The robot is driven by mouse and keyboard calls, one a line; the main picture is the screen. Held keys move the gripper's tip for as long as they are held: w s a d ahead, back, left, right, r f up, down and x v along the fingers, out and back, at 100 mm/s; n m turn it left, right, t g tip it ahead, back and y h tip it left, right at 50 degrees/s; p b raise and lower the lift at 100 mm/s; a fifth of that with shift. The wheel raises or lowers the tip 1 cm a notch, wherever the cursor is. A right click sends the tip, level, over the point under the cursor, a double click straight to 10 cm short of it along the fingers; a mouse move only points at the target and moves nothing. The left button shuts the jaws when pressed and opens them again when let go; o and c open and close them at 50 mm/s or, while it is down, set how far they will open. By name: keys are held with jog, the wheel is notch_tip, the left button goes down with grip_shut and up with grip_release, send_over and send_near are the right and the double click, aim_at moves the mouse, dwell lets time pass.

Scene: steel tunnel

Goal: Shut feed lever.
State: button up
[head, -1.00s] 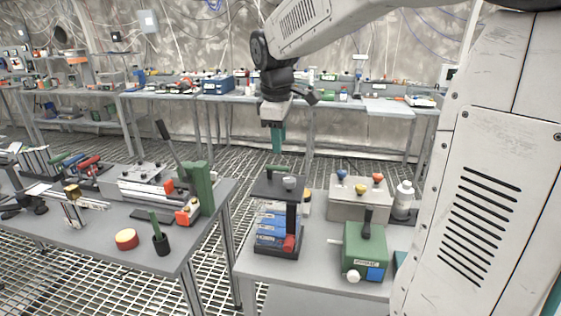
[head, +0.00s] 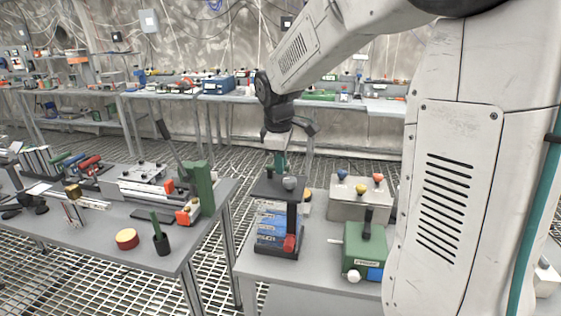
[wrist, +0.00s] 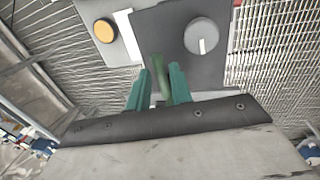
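The feed device (head: 275,232) stands on the near right table, with a dark top plate (head: 262,188), blue blocks below and a red knob at its front. The plate also shows in the wrist view (wrist: 180,58), with a round grey knob (wrist: 201,36) on it. A green lever (wrist: 160,76), seemingly the feed lever, stands at the plate's near edge. My gripper (head: 280,160) is over the plate's back part, pointing down. In the wrist view its teal fingers (wrist: 158,88) are apart, with the lever between them. I cannot tell whether they touch it. The head view hides the lever's lower part.
A grey box with coloured knobs (head: 360,205) and a green box with a black handle (head: 365,250) stand to the right. A cluttered table (head: 90,230) is on the left, across a gap. An orange-topped button (wrist: 104,31) is near the plate.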

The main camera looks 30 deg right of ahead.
grip_shut()
jog(key=shift+a+m, duration=0.1)
jog(key=shift+m, duration=0.2)
jog(key=m, duration=0.1)
jog(key=a+m, duration=0.1)
jog(key=m, duration=0.1)
jog(key=shift+s+m+g, duration=0.2)
jog(key=shift+m+g, duration=0.1)
jog(key=shift+g, duration=0.1)
jog(key=m, duration=0.2)
jog(key=a+m, duration=0.1)
jog(key=m, duration=0.1)
jog(key=shift+a+m+g+h, duration=0.1)
jog(key=shift+m+g+h, duration=0.2)
jog(key=shift+g, duration=0.1)
jog(key=m, duration=0.2)
jog(key=a+m, duration=0.1)
jog(key=m, duration=0.1)
jog(key=shift+w+a+m+g, duration=0.1)
jog(key=shift+w+m+g, duration=0.05)
jog(key=shift+m+g, duration=0.2)
jog(key=shift+w+a+m+g, duration=0.25)
jog(key=shift+m, duration=0.85)
jog(key=shift+w+a+m+g, duration=0.2)
jog(key=shift+a+m, duration=0.05)
jog(key=shift+m, duration=0.8)
jog(key=shift+r, duration=0.1)
